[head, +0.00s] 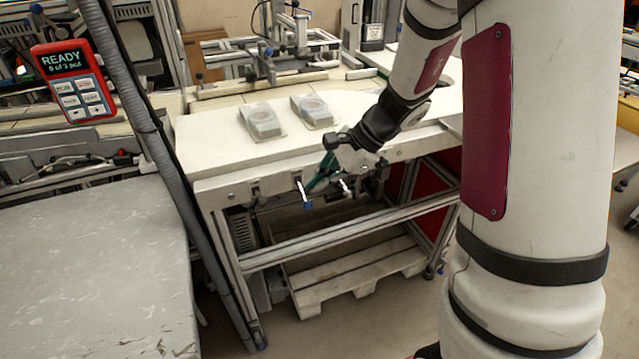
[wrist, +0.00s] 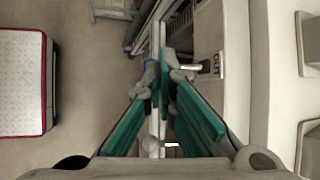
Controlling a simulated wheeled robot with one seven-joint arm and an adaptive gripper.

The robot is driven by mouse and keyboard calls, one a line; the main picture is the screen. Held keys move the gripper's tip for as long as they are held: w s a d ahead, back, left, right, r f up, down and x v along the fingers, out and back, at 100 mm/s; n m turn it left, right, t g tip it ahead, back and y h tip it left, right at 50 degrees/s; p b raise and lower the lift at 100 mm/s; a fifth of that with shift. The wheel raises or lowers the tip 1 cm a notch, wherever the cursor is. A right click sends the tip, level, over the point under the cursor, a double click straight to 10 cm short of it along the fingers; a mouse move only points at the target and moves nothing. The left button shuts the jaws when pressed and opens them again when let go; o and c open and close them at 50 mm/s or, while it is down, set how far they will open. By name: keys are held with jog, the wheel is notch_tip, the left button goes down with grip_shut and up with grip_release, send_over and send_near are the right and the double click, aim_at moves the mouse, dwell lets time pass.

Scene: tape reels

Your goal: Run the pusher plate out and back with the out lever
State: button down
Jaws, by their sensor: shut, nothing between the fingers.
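My gripper (head: 313,184) reaches down to the front edge of the white bench, its green fingers closed together with nothing between them. It also shows in the wrist view (wrist: 164,78). A silver lever with a blue end (head: 304,194) hangs from the bench front, just left of the fingertips. A second pale lever (head: 346,187) hangs to their right. In the wrist view a pale lever (wrist: 188,68) sits beside the fingers, near a small dark label (wrist: 216,64) too small to read surely. Whether the fingers touch a lever is unclear. I cannot make out the pusher plate.
Two grey moulded pieces (head: 262,121) (head: 312,111) lie on the white bench top (head: 215,150). A red pendant (head: 73,82) reads READY, 0 of 3 pcs. A worn grey table (head: 90,260) stands at left. A pallet (head: 355,275) lies under the bench frame.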

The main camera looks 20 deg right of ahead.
jog(key=s+f+p+v, duration=0.1)
jog(key=s+p+v, duration=0.1)
jog(key=v, duration=1.1)
jog(key=shift+s+d+r+p, duration=0.2)
jog(key=shift+s+d+p, duration=0.1)
jog(key=shift+s+p, duration=0.15)
jog(key=shift+r, duration=0.1)
jog(key=s+a+r+n+h+p, duration=0.1)
jog(key=s+a+r+n+h, duration=0.1)
jog(key=s+n, duration=0.3)
jog(key=s+a+r+n+h+p, duration=0.1)
jog(key=s+r+n, duration=0.4)
jog(key=s, duration=0.5)
jog(key=s+a+r+n+t+h+p, duration=0.1)
jog(key=s+a+r+n+h, duration=0.2)
jog(key=s+a+r+n, duration=0.1)
jog(key=s+a+n, duration=0.1)
jog(key=s+n, duration=0.1)
jog(key=s, duration=0.1)
jog(key=shift+s+r+n+h, duration=0.25)
jog(key=shift+n+h, duration=0.15)
